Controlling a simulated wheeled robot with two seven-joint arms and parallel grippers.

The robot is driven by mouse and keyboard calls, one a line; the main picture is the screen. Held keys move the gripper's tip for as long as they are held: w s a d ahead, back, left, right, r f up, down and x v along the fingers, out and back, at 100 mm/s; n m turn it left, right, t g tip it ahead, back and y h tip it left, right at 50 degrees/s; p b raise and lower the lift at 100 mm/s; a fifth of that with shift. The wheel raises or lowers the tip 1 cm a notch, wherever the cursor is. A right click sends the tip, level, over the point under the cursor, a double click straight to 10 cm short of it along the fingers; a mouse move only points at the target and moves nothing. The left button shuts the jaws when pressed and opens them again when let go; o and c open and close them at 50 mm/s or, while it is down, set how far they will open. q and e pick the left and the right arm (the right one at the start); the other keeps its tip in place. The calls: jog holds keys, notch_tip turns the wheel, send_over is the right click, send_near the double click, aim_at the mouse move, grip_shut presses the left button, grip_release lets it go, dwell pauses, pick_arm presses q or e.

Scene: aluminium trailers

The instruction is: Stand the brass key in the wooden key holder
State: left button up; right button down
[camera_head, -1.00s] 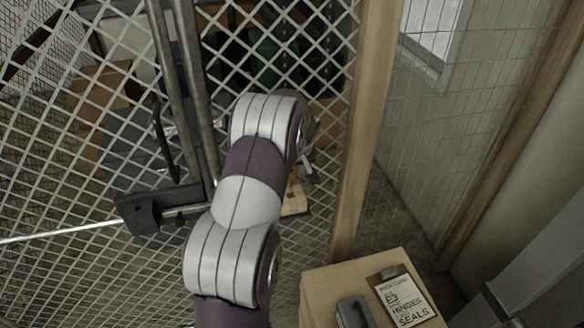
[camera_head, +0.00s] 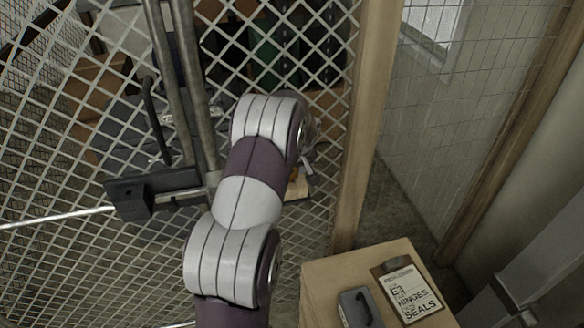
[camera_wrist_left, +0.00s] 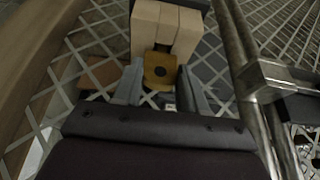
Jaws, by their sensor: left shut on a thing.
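In the left wrist view, the brass key (camera_wrist_left: 160,72) is a yellow plate with a dark round hole, between the two grey fingers of my left gripper (camera_wrist_left: 160,88). The gripper is shut on it. Directly beyond the key stands the pale wooden key holder (camera_wrist_left: 150,28), made of upright blocks. The key's far end meets the holder's front in the picture; I cannot tell whether it is inside a slot. In the head view my left arm hides most of the gripper and key; part of the holder's wood (camera_head: 297,188) shows beside the arm. My right gripper is not in view.
A wire mesh gate (camera_head: 100,250) with metal bars (camera_head: 180,80) and a dark latch (camera_head: 150,192) stands at the left. A wooden post (camera_head: 365,110) rises right of my arm. A wooden box (camera_head: 330,275) with a sign card (camera_head: 408,295) is at lower right.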

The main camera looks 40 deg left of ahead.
pick_arm(q)
jog(key=o, duration=1.3)
jog(key=shift+c, duration=0.2)
jog(key=b+v, duration=0.3)
jog(key=v, duration=0.9)
jog(key=shift+r, duration=0.3)
jog(key=shift+d, duration=0.1)
